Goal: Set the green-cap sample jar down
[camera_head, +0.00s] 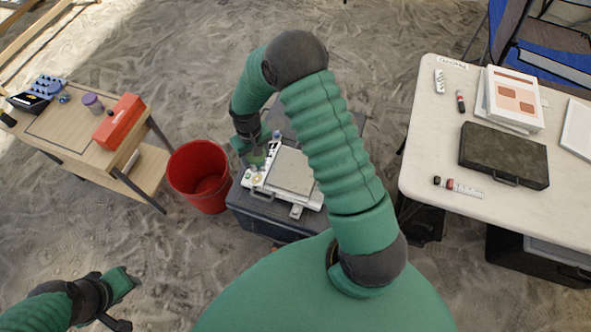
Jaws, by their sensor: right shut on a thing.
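My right gripper (256,154) is shut at the back left of a white device with a flat grey plate (293,170), which sits on a dark case (262,211). The green-cap sample jar is hard to make out; a small greenish shape (257,161) shows at the fingertips, and I take it to be the jar in my grip. I cannot tell whether it touches the device. My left gripper (120,303) is at the bottom left over bare sand, its fingers apart and empty.
A red bucket (199,176) stands left of the dark case. A wooden table (70,130) at the left holds a purple-lidded jar (93,103) and an orange-red box (119,121). A pale table (424,165) at the right holds a black case (503,155) and a book (514,99).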

